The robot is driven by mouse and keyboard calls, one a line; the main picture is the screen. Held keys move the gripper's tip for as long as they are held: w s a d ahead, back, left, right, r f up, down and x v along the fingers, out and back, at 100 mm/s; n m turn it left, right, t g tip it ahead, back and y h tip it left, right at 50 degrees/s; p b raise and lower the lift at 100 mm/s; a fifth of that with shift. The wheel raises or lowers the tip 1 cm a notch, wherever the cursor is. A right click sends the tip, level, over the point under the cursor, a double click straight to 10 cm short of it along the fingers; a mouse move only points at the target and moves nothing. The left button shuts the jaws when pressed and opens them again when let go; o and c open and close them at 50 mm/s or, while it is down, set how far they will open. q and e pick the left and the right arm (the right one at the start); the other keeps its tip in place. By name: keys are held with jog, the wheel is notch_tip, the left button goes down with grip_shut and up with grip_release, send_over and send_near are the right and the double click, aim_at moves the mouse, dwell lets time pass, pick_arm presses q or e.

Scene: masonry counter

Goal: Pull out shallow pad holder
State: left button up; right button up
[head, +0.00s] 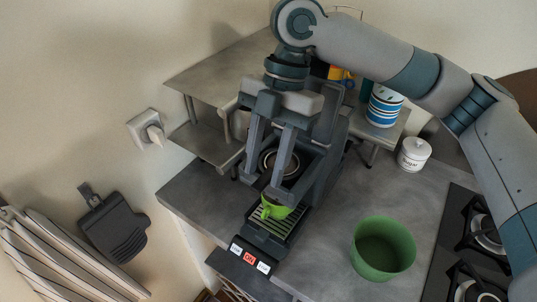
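The coffee machine (321,165) stands on the grey counter, with a slatted drip tray (283,225) at its front. A dark round part with a pale metal ring (267,161) shows inside the machine, partly behind my fingers; I cannot tell for sure whether it is the shallow pad holder. A bright green cup-like piece (272,209) is over the drip tray, just below the fingertips. My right gripper (262,184) reaches down in front of the machine with its fingers apart. I see nothing clearly held between them. My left gripper is out of view.
A green pot (382,249) stands right of the machine. A white sugar jar (413,154), blue-striped cups (383,106) and a stove (470,245) are further right. A grey shelf (215,75) stands behind. Bare counter lies between machine and pot.

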jog(key=shift+x, duration=1.3)
jog(key=shift+p, duration=0.4)
grip_shut()
jog(key=shift+r+p, duration=1.45)
jog(key=shift+p, duration=0.05)
dwell(0.7)
jog(key=shift+r+p, duration=1.3)
jog(key=shift+r, duration=0.1)
